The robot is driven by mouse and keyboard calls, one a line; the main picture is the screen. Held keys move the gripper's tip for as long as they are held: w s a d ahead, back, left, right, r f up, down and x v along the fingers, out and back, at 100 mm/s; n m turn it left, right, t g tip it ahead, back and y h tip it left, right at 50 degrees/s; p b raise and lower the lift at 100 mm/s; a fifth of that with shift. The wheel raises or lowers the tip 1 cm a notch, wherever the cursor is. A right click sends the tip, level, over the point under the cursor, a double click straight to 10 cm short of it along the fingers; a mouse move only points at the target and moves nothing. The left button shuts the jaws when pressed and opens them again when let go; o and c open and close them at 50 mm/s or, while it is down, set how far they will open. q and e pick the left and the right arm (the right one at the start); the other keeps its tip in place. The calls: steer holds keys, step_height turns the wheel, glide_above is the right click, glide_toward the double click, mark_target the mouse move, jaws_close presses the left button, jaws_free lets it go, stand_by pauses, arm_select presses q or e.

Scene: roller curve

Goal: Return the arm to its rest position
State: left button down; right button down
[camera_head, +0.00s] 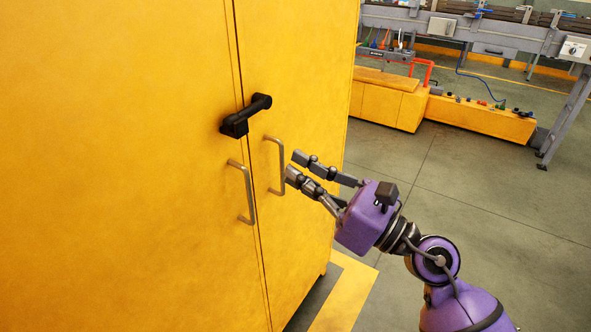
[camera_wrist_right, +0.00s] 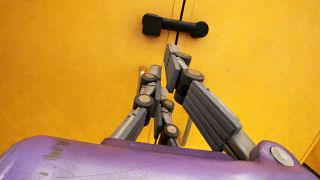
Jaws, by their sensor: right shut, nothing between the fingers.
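My right gripper (camera_head: 296,166) reaches in from the lower right, with its purple wrist behind it, in front of the yellow cabinet (camera_head: 110,160). Its grey fingers are shut with nothing between them. In the head view the fingertips appear just right of the right-hand metal pull handle (camera_head: 282,166); I cannot tell whether they touch it. In the right wrist view the fingers (camera_wrist_right: 166,66) point at the cabinet doors, below the black latch handle (camera_wrist_right: 175,27). My left gripper is not in view.
Both cabinet doors look closed. A second metal pull handle (camera_head: 248,192) sits on the left door. Bare grey floor (camera_head: 480,200) lies right of the cabinet. A low yellow bench (camera_head: 480,118) and a grey conveyor frame (camera_head: 490,38) stand at the back right.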

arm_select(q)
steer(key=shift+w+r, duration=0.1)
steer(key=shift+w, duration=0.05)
arm_select(e)
steer(key=shift+d, duration=0.1)
